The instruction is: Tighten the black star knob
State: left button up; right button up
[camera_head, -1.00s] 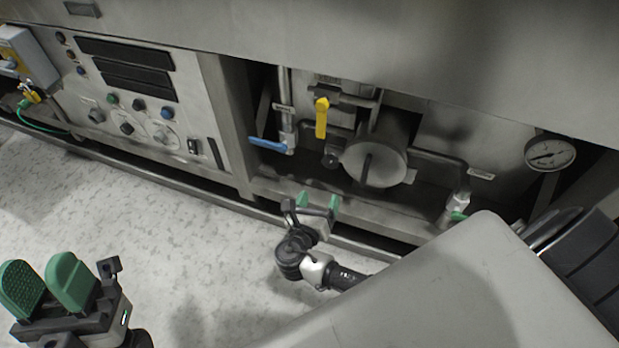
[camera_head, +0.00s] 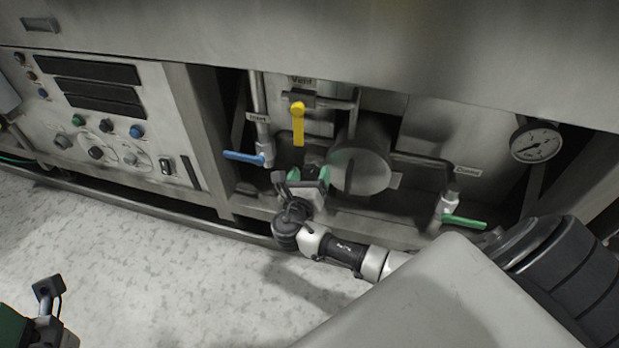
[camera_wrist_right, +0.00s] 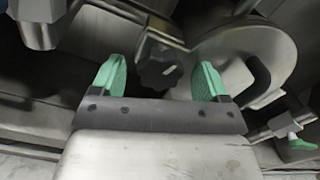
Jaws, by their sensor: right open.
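The black star knob (camera_wrist_right: 158,72) shows in the right wrist view just ahead of my right gripper (camera_wrist_right: 162,76). It lies between the lines of the two green fingers, with clear gaps on both sides. My right gripper is open and not touching it as far as I can see. In the head view my right gripper (camera_head: 308,176) is up against the recess, left of the round cover, and largely hides the knob. My left gripper (camera_head: 30,322) is cut off at the lower left corner; its fingers are mostly out of view.
The round cover (camera_head: 372,172) with a dark handle is right of my right gripper. Around it are a yellow lever (camera_head: 298,125), a blue lever (camera_head: 243,157), a green lever (camera_head: 464,221) and a gauge (camera_head: 536,144). A control panel (camera_head: 110,125) stands left; the floor is clear.

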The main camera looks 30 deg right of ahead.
jog(key=c, duration=0.9)
